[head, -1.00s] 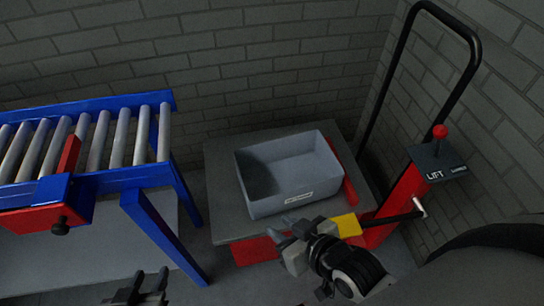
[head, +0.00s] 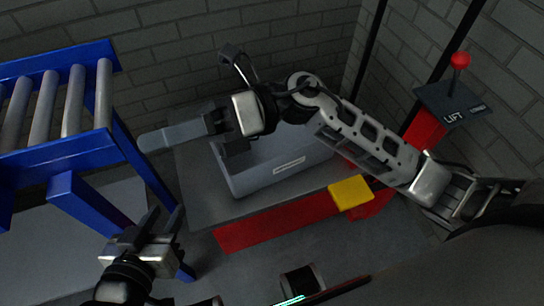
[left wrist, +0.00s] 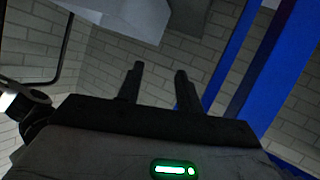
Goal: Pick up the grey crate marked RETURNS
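The grey crate (head: 272,181) stands on the grey platform of a red lift in the head view, partly hidden behind my right gripper and arm. A pale label is on its front wall, too small to read. My right gripper (head: 165,138) is above the crate's left side, its fingers pointing left past the rim. They overlap in this view, so its opening is unclear; I cannot tell whether it touches the crate. My left gripper (head: 162,216) is open and empty, low and left of the platform. Its two separated fingers show in the left wrist view (left wrist: 158,75).
A blue roller conveyor (head: 75,159) stands at the left, its leg close to my left gripper. The lift's control box (head: 455,103) with a red knob is at the right. The platform (head: 200,192) has a yellow patch at its front right. Brick walls close off the back.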

